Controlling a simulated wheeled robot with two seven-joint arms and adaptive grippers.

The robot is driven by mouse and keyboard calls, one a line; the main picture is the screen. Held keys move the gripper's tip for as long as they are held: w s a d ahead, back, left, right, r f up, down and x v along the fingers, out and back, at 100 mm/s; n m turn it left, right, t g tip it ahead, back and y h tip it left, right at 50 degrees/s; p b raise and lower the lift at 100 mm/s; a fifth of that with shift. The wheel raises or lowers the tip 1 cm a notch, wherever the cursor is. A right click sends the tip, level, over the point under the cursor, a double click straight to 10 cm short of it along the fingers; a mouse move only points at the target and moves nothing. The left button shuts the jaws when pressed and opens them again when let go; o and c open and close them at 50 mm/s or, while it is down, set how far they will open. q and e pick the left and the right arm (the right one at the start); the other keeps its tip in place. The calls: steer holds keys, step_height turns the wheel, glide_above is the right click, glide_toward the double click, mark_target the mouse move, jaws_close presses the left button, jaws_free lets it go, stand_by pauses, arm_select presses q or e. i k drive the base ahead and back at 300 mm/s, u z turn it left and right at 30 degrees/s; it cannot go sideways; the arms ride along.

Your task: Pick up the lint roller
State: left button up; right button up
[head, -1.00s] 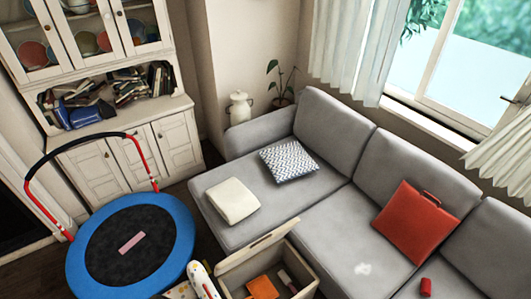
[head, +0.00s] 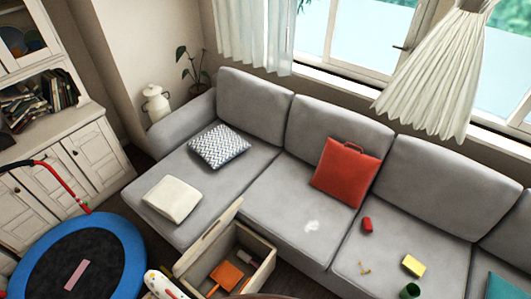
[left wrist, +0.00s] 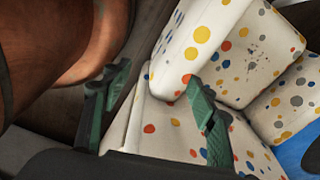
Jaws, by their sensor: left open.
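I cannot surely make out the lint roller. A small pale and reddish item (head: 247,257) lies in the open storage box (head: 262,247) in the head view, but it is too small to identify. An orange item (head: 228,274) lies beside it. My left gripper (left wrist: 155,112) shows in the left wrist view with green fingertips spread wide and nothing between them. It is above or close to a white, dotted piece of furniture (left wrist: 240,55); contact cannot be told. My right gripper is in no view.
A rounded brown object (left wrist: 65,40) is close beside the left finger. The grey sofa (head: 255,193) holds a red cushion (head: 345,173), a red item (head: 367,225), a yellow block (head: 413,265) and a green cylinder (head: 410,291). A blue-rimmed trampoline (head: 125,245) stands at left.

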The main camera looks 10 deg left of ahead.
mark_target(241, 254)
steer(key=u, duration=0.35)
steer(key=k, duration=0.1)
steer(key=u, duration=0.35)
